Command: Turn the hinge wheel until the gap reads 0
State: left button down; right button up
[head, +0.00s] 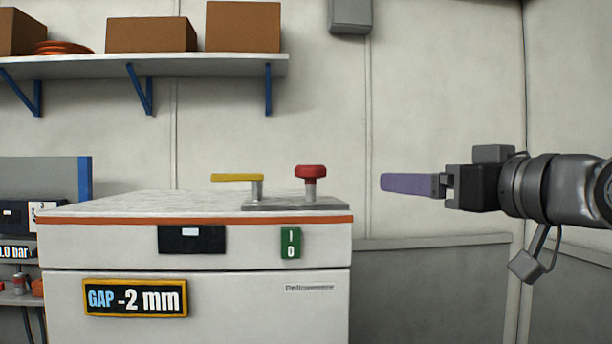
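A white machine (200,280) stands at centre left, with a GAP plate (135,298) on its front that reads -2 mm. On its top, a grey plate (295,203) carries a red round knob (311,172) on a short post and a yellow lever (238,177). No other wheel shows; I cannot tell whether the red knob is the hinge wheel. My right gripper (388,183) comes in from the right, its purple fingers pointing left, with a gap between them and the red knob in the picture. The fingers overlap side-on, so their opening is hidden. My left gripper is not in view.
The machine's front has a dark panel (191,239) and a green I/O switch (290,243). A shelf (150,66) with cardboard boxes hangs above. Other equipment (40,180) stands at the left edge. The space between the machine and my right arm is clear.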

aim_at(312, 173)
jog(key=i+j, duration=0.25)
jog(key=i, duration=0.15)
jog(key=i+j, duration=0.3)
jog(key=i, duration=0.1)
